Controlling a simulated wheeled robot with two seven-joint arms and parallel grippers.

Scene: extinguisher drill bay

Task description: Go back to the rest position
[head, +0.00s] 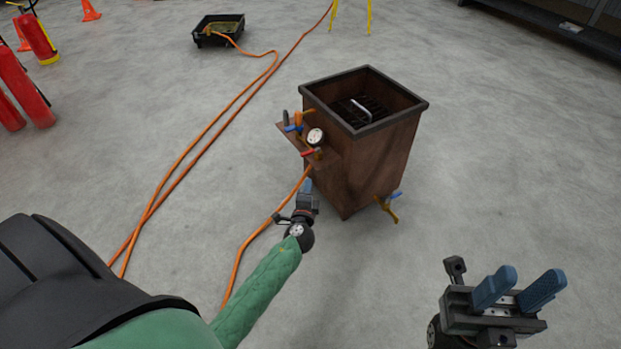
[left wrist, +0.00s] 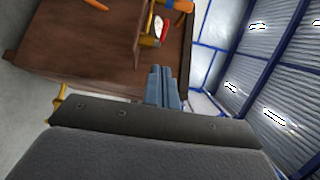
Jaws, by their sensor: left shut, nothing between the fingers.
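My left gripper (head: 307,187) is stretched forward, close to the near left side of a brown metal box (head: 372,160) in the head view. Its blue fingers also show in the left wrist view (left wrist: 163,86), shut together with nothing between them. I cannot tell whether they touch the box. My right gripper (head: 518,288) is at the lower right of the head view, well apart from the box. Its two blue fingers stand apart with nothing between them.
A side shelf with valves and a gauge (head: 315,137) juts from the box above my left gripper. A yellow-handled valve (head: 388,206) sits low on it. Orange hoses (head: 188,155) cross the floor. Red extinguishers (head: 22,88) stand far left, a black tray (head: 218,30) behind.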

